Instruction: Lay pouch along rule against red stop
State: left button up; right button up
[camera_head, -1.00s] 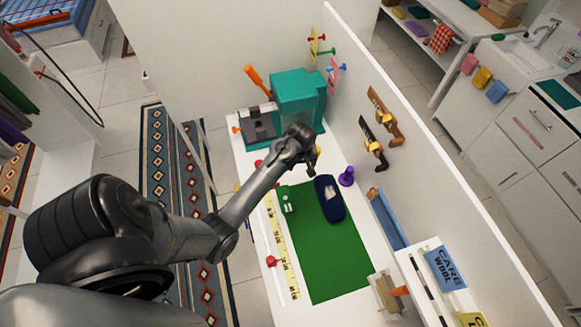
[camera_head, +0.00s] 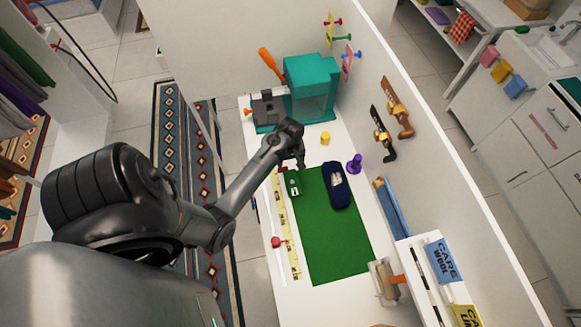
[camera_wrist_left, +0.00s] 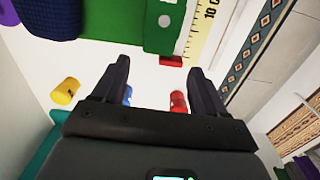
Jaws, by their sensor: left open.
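A dark blue pouch (camera_head: 338,186) with a white patch lies on the right of the green mat (camera_head: 335,245); its edge shows in the left wrist view (camera_wrist_left: 48,18). A small green item (camera_head: 292,184) with white marks lies beside the yellow rule (camera_head: 286,228); it also shows in the left wrist view (camera_wrist_left: 163,35). The red stop (camera_wrist_left: 171,61) sits by the rule's end. My left gripper (camera_head: 301,164) is near the mat's far left corner. In the left wrist view its fingers (camera_wrist_left: 157,75) are apart with nothing held between them. My right gripper is out of view.
A teal machine (camera_head: 312,85) fills the far end. A red-knobbed thing (camera_head: 276,242) lies left of the rule. A wall bounds the right side. The mat's near part is clear.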

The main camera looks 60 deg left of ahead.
aim_at(290, 174)
pick_arm(q)
notch_tip(290, 174, down, 10)
jog(key=shift+r+b, duration=0.1)
jog(key=shift+b, duration=0.2)
dwell(0.4)
jog(key=c, duration=0.7)
jog(key=o, duration=1)
notch_tip(290, 174, up, 11)
jog(key=shift+f+p, duration=0.15)
jog(key=shift+p, duration=0.15)
